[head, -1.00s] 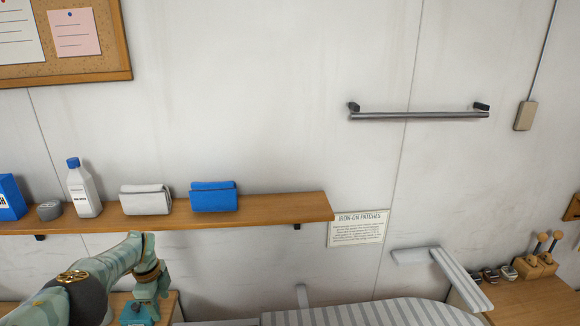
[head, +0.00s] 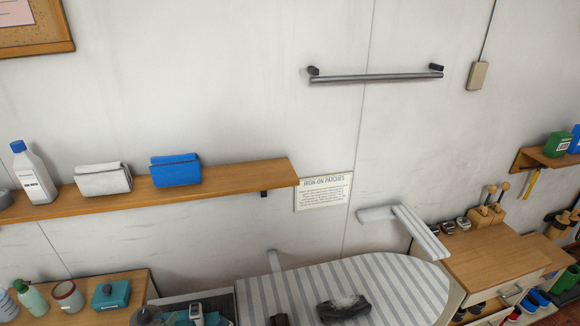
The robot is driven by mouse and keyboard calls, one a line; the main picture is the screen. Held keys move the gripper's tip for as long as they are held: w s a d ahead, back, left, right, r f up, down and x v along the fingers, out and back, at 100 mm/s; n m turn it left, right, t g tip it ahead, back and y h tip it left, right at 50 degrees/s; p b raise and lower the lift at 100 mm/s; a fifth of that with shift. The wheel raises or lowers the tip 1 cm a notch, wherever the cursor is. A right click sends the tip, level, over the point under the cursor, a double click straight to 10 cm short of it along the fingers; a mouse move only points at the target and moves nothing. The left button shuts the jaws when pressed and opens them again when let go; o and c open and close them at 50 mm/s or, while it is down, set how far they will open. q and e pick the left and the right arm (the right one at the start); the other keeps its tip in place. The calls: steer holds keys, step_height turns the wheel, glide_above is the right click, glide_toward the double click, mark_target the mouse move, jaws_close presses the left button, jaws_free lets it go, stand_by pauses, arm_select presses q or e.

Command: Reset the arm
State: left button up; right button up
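Neither of my arms and neither gripper shows in the head view now. The task names no object. An ironing board (head: 400,285) with a grey-striped cover stands at the bottom centre. A dark lump with a pale top (head: 343,309) lies on it; I cannot tell what it is. A small dark brown thing at the bottom edge is cut off.
A wooden wall shelf (head: 235,178) holds a white bottle (head: 36,178), a folded white cloth (head: 103,180) and a folded blue cloth (head: 175,170). A metal rail (head: 375,77) is on the wall. A teal box (head: 111,294) stands lower left, a wooden cabinet (head: 490,258) right.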

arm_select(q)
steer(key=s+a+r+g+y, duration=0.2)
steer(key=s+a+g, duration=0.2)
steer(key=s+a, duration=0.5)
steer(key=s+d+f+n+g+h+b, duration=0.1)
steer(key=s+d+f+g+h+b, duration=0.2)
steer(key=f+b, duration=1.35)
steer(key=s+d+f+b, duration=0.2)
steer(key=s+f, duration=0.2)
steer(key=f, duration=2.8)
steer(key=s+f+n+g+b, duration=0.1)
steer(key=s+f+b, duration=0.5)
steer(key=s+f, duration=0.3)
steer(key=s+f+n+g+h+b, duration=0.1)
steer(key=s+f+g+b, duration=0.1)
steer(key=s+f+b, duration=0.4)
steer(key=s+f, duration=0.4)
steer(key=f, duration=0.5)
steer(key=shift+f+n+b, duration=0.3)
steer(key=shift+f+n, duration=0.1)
